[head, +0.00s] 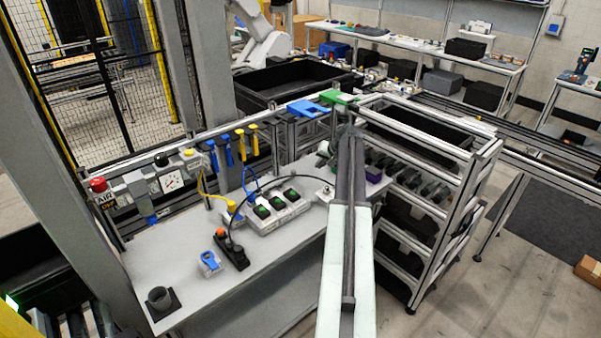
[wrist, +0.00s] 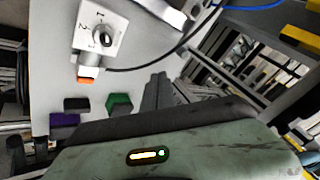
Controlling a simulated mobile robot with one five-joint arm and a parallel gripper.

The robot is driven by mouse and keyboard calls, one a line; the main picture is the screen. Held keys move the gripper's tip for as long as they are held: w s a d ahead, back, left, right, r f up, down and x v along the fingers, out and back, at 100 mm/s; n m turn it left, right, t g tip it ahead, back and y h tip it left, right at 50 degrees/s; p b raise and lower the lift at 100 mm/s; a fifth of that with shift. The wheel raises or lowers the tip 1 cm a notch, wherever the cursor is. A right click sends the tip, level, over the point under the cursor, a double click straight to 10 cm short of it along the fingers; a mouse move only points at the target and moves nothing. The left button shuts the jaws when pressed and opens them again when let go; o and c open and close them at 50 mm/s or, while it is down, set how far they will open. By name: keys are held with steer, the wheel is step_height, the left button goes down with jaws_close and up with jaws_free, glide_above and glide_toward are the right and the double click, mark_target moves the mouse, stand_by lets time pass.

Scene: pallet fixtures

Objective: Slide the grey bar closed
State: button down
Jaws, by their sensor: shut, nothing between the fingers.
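A light grey bar-shaped piece (wrist: 162,12) shows at the top edge of the wrist view, cut off by the frame. It may be the grey bar, but I cannot tell how far it is slid. In the head view I cannot make the bar out with certainty. My gripper (wrist: 157,92) is shut and empty in the wrist view, below and apart from that piece. In the head view my gripper (head: 350,132) is at the far end of my arm, over the bench's right end; the arm hides part of the bench behind it.
A white plate with a dark knob (wrist: 104,34) is left of the bar piece. Green (wrist: 119,103) and purple (wrist: 63,124) blocks lie near my gripper. A socket box (head: 273,212) and blue clamp (head: 210,262) stand on the bench (head: 185,290). A frame rack (head: 430,200) stands right.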

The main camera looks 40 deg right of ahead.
mark_target(292, 178)
steer(key=b+x, duration=0.8)
steer(key=x, duration=0.2)
steer(key=shift+f+b, duration=0.35)
steer(key=shift+f, duration=0.1)
steer(key=w+a, duration=0.1)
steer(key=w+a+r, duration=0.1)
steer(key=w, duration=0.1)
steer(key=shift+p, duration=0.4)
steer(key=shift+w+a, duration=0.1)
steer(key=shift+w, duration=0.15)
steer(key=shift+a, duration=1.25)
